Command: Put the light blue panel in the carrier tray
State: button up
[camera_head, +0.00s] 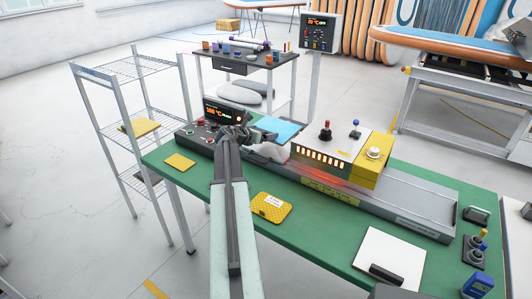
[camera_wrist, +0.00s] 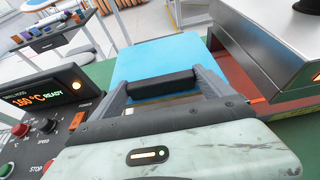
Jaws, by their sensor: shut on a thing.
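The light blue panel (camera_head: 277,129) is flat and square, left of the heater box on the green bench. It also shows in the wrist view (camera_wrist: 165,58), with a black bar-shaped handle (camera_wrist: 160,84) at its near edge. My gripper (camera_head: 240,134) is shut on this handle, with one finger at each end, in the wrist view (camera_wrist: 161,88). Whether the panel touches anything beneath cannot be told. A long grey tray (camera_head: 440,230), probably the carrier tray, runs along the bench under the heater; its right part is empty.
The heater box (camera_head: 320,153) with a yellow end glows orange close right of the panel. A control box (camera_head: 224,112) stands left. Yellow pads (camera_head: 271,207) and a white board (camera_head: 385,255) lie on the bench. A wire rack (camera_head: 130,125) stands left.

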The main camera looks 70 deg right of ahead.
aim_at(263, 153)
notch_tip(263, 153, down, 8)
jog(key=b, duration=0.5)
jog(key=shift+r+b, duration=0.25)
jog(key=shift+b, duration=0.1)
jog(key=shift+r, duration=0.25)
jog(key=shift+f, duration=0.2)
jog(key=o, duration=1.4)
jog(key=shift+r, duration=0.1)
jog(key=shift+o, duration=0.2)
jog(key=shift+r+p, duration=0.3)
jog(key=shift+p, duration=0.1)
jog(key=p+v, duration=0.4)
jog(key=v, duration=0.8)
jog(key=shift+f, duration=0.1)
